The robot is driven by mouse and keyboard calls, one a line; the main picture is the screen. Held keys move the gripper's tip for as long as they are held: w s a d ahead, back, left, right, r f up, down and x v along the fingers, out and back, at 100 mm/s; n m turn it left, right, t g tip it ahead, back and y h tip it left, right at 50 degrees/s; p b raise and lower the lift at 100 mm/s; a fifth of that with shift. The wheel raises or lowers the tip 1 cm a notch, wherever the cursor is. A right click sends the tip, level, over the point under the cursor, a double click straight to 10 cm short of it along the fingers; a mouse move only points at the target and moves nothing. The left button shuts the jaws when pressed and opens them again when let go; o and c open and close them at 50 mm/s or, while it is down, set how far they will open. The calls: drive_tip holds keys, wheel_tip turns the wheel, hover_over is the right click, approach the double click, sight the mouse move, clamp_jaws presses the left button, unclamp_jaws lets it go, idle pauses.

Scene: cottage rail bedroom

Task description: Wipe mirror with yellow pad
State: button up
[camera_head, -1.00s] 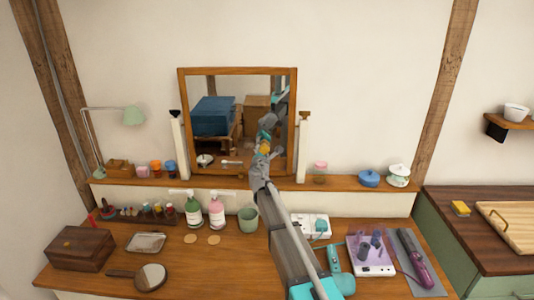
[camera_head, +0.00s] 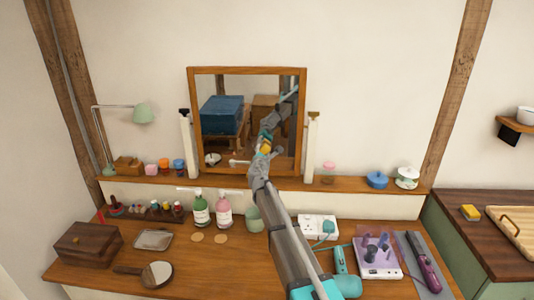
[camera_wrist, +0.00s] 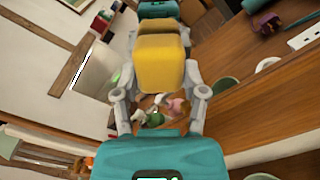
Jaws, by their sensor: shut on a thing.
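A wood-framed mirror (camera_head: 190,120) stands upright on the ledge against the wall, between two white posts. My gripper (camera_head: 262,152) is in front of its lower right part. The gripper is shut on a yellow pad (camera_head: 265,149), which looks small in the head view. In the wrist view the pad (camera_wrist: 158,65) sits between the fingers of my gripper (camera_wrist: 158,90). The pad's reflection and the teal of my gripper's reflection show right beyond it, so the pad is at or very close to the glass. I cannot tell whether it touches. My arm hides part of the lower frame.
Below are a green bottle (camera_head: 201,212), a pink bottle (camera_head: 223,212) and a green cup (camera_head: 254,219). A hair dryer (camera_head: 343,275) and a purple organizer (camera_head: 378,258) lie right of my arm. A lamp (camera_head: 142,114) stands left. A yellow sponge (camera_head: 470,212) lies on the right cabinet.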

sight(250, 148)
drive_tip(key=shift+a, duration=0.8)
drive_tip(key=shift+a, duration=0.1)
drive_tip(key=shift+w+a+r, duration=0.1)
drive_tip(key=shift+w+a, duration=0.1)
drive_tip(key=shift+a, duration=1.55)
drive_tip(key=shift+s, duration=0.15)
drive_tip(key=shift+s, duration=0.2)
drive_tip(key=shift+s+a, duration=0.1)
drive_tip(key=shift+s, duration=2.55)
drive_tip(key=shift+s, duration=0.1)
